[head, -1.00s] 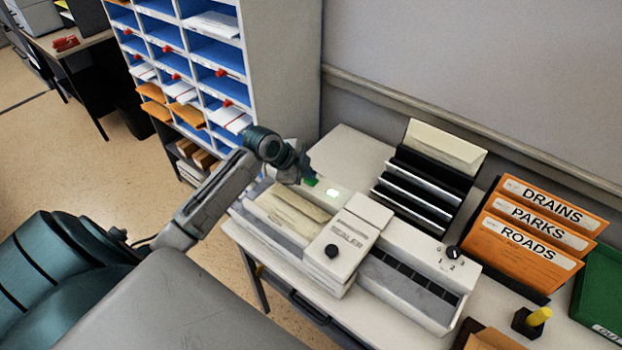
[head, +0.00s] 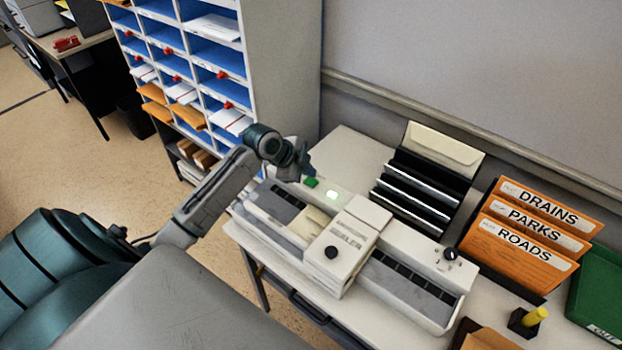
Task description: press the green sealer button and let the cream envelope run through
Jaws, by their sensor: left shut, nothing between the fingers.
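The white sealer machine (head: 348,243) stands on the table, with a lit white-green lamp on its back strip. The green sealer button (head: 311,182) shows beside that lamp, at the tip of my left gripper. The cream envelope (head: 314,222) lies on the left feed bed, its right part hidden under the sealer's head. My left gripper (head: 304,168) is shut and empty, just behind and left of the button; I cannot tell whether it touches it. My right gripper is not in view.
A black rack (head: 425,190) with another cream envelope (head: 444,146) stands behind the sealer. Orange folders (head: 525,235) and a green tray (head: 598,290) are to the right. A pigeonhole cabinet (head: 285,80) stands at the back left. The sealer's right bed (head: 410,283) is empty.

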